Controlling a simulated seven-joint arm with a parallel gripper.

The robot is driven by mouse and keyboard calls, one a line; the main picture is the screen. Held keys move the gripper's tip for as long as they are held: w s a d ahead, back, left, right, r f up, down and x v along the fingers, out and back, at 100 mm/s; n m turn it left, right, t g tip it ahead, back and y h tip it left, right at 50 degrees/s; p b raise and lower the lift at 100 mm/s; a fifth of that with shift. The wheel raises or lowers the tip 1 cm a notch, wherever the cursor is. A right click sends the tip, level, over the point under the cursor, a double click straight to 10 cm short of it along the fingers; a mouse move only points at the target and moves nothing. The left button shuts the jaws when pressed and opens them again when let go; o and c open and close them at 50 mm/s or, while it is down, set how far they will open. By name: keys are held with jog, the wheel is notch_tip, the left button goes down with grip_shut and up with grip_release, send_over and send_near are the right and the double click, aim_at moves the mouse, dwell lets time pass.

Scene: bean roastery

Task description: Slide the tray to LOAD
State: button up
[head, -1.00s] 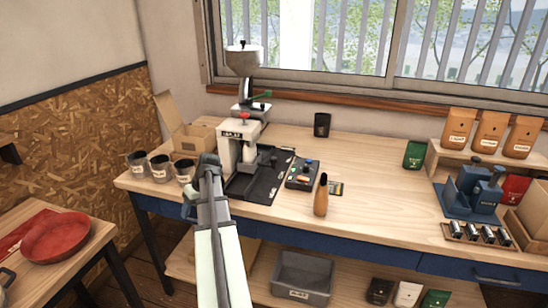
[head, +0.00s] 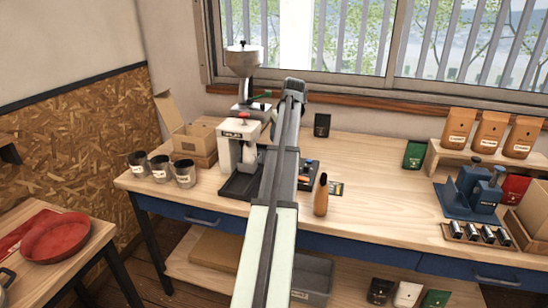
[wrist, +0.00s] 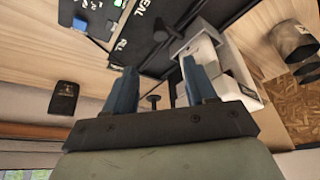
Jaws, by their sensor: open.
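A black machine bed (head: 240,186) lies on the bench under a white press (head: 237,145); my arm covers its right part in the head view. In the wrist view the bed (wrist: 160,30) carries white lettering, partly readable as "EAL", and the white press (wrist: 232,75) is to the right. I cannot clearly tell the tray from the bed. A small dark knob on a stem (wrist: 153,101) shows between my fingers; I cannot tell what it belongs to. My gripper (wrist: 157,86) is open, its blue fingers apart with nothing clamped. My arm hides it in the head view.
A control box (head: 306,172) and a wooden-handled tool (head: 321,196) stand right of the bed. Several tins (head: 160,168) stand to the left. A dark canister (head: 321,125) is behind, and a blue device (head: 470,190) is at right.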

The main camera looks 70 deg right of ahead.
jog(key=x, duration=1.3)
jog(key=shift+w+f, duration=0.15)
jog(key=shift+f, duration=0.15)
grip_shut()
